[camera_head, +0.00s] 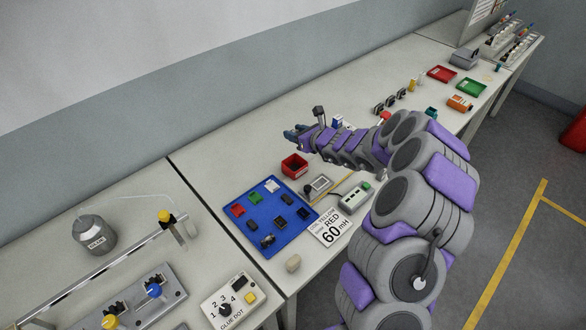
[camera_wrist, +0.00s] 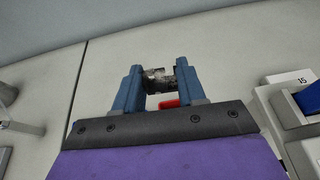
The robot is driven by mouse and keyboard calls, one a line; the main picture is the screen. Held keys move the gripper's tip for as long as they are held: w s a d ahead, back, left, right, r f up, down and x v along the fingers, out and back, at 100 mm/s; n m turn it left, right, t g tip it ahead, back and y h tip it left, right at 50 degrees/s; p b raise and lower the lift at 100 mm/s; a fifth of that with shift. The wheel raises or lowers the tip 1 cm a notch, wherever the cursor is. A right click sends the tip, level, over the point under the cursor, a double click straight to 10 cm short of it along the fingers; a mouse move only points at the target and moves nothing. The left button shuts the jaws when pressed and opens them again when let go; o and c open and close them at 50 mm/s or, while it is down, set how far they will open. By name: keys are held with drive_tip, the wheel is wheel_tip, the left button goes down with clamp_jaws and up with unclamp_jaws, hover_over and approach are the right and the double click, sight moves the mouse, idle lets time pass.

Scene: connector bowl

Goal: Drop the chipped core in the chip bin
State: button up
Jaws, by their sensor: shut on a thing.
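My gripper (camera_wrist: 157,82) has blue fingers that are shut on a dark, mottled core (camera_wrist: 159,78) with a pale worn patch. In the head view my gripper (camera_head: 294,133) is held out over the back of the bench, and the core cannot be made out there. A small red open bin (camera_head: 296,173), likely the chip bin, stands on the bench below and close to the gripper. A bit of red (camera_wrist: 172,103) shows just past the fingers in the wrist view, perhaps this bin's edge.
A blue tray (camera_head: 250,238) with several small coloured parts lies nearer on the bench. A meter (camera_head: 317,186) and a card reading 60 mH (camera_head: 330,229) are beside it. The wall runs behind the bench. Red and green trays (camera_head: 470,87) lie farther off.

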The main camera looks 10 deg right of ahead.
hover_over(302, 159)
drive_tip(key=s, duration=0.3)
wheel_tip(302, 159, down, 7)
drive_tip(key=shift+n+g, duration=0.3)
wheel_tip(302, 159, down, 6)
drive_tip(key=b, duration=0.3)
drive_tip(key=shift+f, duration=0.15)
drive_tip(key=shift+a, duration=0.45)
drive_tip(key=o, duration=0.7)
drive_tip(key=shift+a, duration=0.1)
drive_tip(key=o, duration=0.4)
drive_tip(key=shift+o, duration=0.2)
drive_tip(key=shift+d, duration=0.2)
